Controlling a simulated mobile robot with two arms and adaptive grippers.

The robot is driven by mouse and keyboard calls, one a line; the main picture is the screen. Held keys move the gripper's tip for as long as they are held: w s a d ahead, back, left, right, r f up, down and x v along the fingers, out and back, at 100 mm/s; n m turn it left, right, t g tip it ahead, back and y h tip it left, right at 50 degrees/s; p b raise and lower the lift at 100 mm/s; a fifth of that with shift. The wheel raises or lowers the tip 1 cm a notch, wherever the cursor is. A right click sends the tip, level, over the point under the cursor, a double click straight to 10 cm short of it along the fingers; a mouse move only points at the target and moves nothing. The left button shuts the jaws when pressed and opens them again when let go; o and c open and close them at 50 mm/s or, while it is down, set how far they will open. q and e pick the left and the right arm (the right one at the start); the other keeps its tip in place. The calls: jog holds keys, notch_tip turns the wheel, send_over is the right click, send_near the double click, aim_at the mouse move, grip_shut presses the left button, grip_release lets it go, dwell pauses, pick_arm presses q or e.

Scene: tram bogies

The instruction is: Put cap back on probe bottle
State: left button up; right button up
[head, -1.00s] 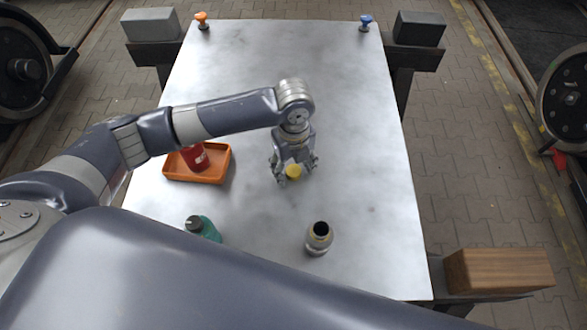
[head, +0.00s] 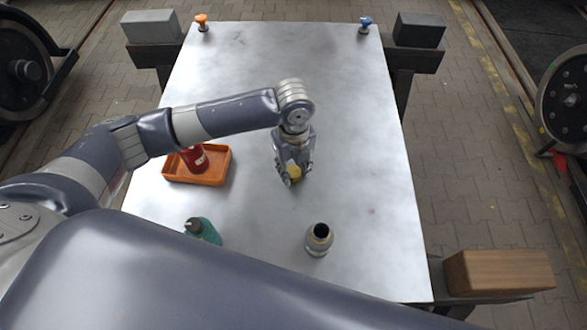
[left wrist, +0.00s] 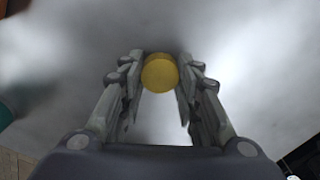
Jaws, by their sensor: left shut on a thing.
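The yellow cap (head: 294,172) is at the middle of the metal table, between the fingertips of my left gripper (head: 291,178). In the left wrist view the round yellow cap (left wrist: 160,73) sits between the two fingertips of my left gripper (left wrist: 161,78), which are shut on it. The probe bottle (head: 319,240) is an upright, grey metallic bottle with a dark open mouth. It stands near the front of the table, in front of the gripper and a little to the right. My right gripper is not in view.
An orange tray (head: 222,176) with a red can (head: 194,158) stands at the left. Orange (head: 202,21) and blue (head: 365,23) knobs sit at the far corners. The table's right side is clear.

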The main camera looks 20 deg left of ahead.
aim_at(294, 171)
pick_arm(q)
notch_tip(294, 171, up, 3)
jog(key=shift+w+r+b, duration=0.1)
jog(key=shift+r+b, duration=0.1)
jog(key=shift+b, duration=0.1)
jog(key=s, duration=0.5)
jog(key=s+r+b, duration=0.1)
jog(key=s, duration=1)
jog(key=shift+s+d+r, duration=0.1)
jog(key=shift+r, duration=0.05)
